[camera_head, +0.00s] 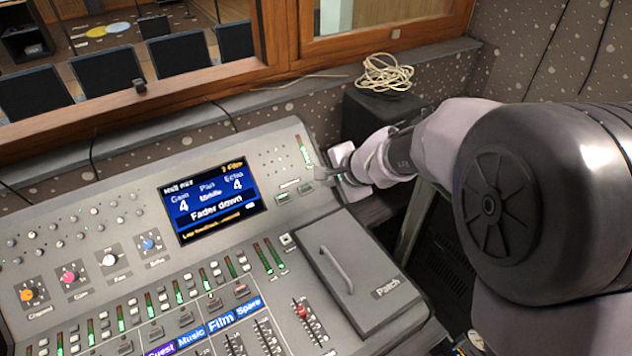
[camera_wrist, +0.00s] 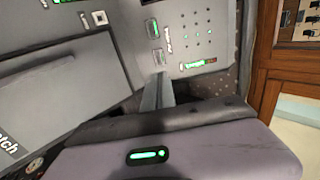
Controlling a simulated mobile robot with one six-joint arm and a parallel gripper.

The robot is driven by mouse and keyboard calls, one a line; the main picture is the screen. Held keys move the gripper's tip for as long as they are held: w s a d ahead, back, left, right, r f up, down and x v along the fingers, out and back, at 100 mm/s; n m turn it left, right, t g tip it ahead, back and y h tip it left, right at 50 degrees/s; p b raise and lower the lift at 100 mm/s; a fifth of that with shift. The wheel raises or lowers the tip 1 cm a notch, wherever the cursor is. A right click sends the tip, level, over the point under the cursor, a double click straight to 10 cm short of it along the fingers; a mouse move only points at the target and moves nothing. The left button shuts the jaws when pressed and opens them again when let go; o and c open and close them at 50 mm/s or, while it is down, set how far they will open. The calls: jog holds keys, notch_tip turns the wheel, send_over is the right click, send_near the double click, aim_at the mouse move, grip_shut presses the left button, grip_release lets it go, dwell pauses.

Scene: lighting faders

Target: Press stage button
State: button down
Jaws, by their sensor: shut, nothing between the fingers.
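Two small light buttons sit at the console's upper right in the head view, a left one (camera_head: 283,196) and a right one (camera_head: 304,188). They also show in the wrist view, the left one (camera_wrist: 151,27) and the right one (camera_wrist: 157,57). Their labels are too small to read, so I cannot tell which is the stage button. My gripper (camera_head: 324,173) is shut and empty at the console's upper right edge, just beyond the right button. In the wrist view its grey fingers (camera_wrist: 158,85) point toward that button. Whether they touch the panel is unclear.
The screen (camera_head: 210,200) reads "Fader down". A hinged Patch cover (camera_head: 352,285) with a raised handle lies below the buttons. Faders and knobs fill the left and front. A dark box (camera_head: 372,115) with coiled cable (camera_head: 388,73) stands behind my wrist.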

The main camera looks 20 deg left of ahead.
aim_at(306, 188)
jog(key=b+x, duration=0.2)
jog(key=x, duration=1.1)
jog(key=shift+w+a+f, duration=0.15)
jog(key=shift+a+f, duration=0.05)
jog(key=shift+f, duration=0.05)
jog(key=shift+f, duration=0.1)
